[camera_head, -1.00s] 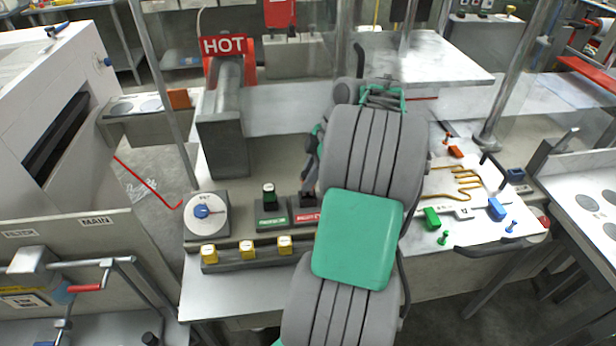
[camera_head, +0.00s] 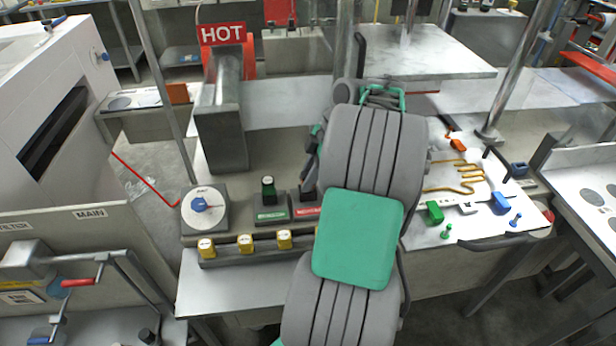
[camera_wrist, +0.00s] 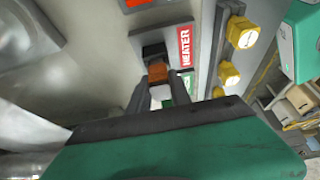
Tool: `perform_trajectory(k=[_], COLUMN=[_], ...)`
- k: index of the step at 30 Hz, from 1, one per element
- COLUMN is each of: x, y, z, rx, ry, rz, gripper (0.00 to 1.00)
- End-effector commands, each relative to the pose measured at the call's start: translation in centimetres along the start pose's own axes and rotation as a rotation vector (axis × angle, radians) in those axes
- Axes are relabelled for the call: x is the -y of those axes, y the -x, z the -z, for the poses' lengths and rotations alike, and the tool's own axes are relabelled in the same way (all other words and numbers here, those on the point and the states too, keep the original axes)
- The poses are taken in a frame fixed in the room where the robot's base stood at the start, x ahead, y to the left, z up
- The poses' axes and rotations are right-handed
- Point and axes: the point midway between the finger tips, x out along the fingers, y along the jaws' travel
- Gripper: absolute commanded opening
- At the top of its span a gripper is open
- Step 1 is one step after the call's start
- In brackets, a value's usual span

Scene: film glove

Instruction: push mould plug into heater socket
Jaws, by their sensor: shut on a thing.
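In the wrist view my gripper (camera_wrist: 160,88) is shut on the orange-brown mould plug (camera_wrist: 158,73). The plug is at the dark heater socket (camera_wrist: 160,47), which has a red HEATER label (camera_wrist: 184,47) beside it. I cannot tell how deep the plug sits in the socket, as the fingers and the view angle hide its lower end. In the head view the heater socket's red label (camera_head: 307,211) shows just left of my arm. My gripper (camera_head: 309,187) is right above that socket there, partly hidden by my arm, and the plug cannot be made out.
Left of the heater socket stands a green-labelled socket (camera_head: 272,213) with a dark green plug (camera_head: 268,190) upright in it. A dial (camera_head: 205,210) and a row of yellow knobs (camera_head: 245,243) are close by. A grey post under the HOT sign (camera_head: 223,34) rises behind.

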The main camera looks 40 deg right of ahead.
Motion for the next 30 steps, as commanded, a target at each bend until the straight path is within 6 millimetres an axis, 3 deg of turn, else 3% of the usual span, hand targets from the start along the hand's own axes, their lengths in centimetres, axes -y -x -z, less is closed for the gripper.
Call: perform_trajectory(k=[4, 5, 13, 22, 30], x=[0.0, 0.0, 0.0, 0.0, -0.1], y=[-0.5, -0.3, -0.3, 0.1, 5.3], z=[-0.2, -0.1, -0.1, -0.1, -0.1], rx=[0.000, 0.000, 0.000, 0.000, 0.001], ry=[0.000, 0.000, 0.000, -0.001, -0.001], rz=[0.000, 0.000, 0.000, -0.001, -0.001], gripper=[0.00, 0.27, 0.49, 0.50, 0.50])
